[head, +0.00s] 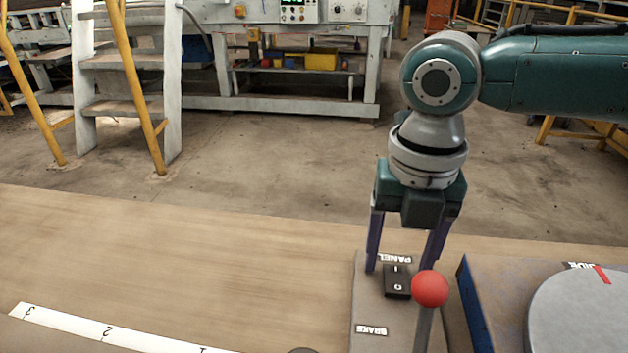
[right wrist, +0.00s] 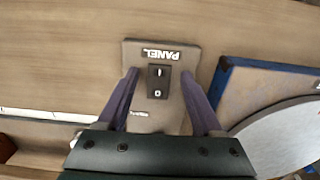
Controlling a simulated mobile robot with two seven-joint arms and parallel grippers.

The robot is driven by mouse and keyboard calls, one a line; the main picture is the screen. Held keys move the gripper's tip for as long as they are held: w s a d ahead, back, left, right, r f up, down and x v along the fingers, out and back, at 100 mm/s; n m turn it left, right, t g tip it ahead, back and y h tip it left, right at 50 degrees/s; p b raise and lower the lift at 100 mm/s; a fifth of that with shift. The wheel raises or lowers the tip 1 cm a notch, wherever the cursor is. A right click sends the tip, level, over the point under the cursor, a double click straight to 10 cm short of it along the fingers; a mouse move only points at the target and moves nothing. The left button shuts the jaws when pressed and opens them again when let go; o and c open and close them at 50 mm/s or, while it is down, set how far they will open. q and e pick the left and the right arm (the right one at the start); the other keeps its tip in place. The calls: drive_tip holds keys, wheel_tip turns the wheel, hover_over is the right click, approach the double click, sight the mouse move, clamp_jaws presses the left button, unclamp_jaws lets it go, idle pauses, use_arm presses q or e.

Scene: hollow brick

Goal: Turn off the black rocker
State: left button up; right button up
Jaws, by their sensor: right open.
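The black rocker (head: 396,281) sits on a grey panel plate (head: 372,300) on the wooden table, under a label reading PANEL. It carries I and O marks; I cannot tell which side is pressed. In the right wrist view the rocker (right wrist: 158,81) lies between my finger tips. My right gripper (head: 404,268) is open and empty, pointing down, with one finger on each side of the rocker. Whether the fingers touch the plate is unclear. My left gripper is not in view.
A lever with a red ball knob (head: 430,288) stands just right of the rocker, close to my right finger. A blue-edged box with a grey disc (head: 585,315) lies further right. A white numbered strip (head: 105,331) lies at the left. The table's left middle is clear.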

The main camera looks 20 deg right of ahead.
drive_tip(key=shift+f, duration=0.1)
clamp_jaws()
idle(0.5)
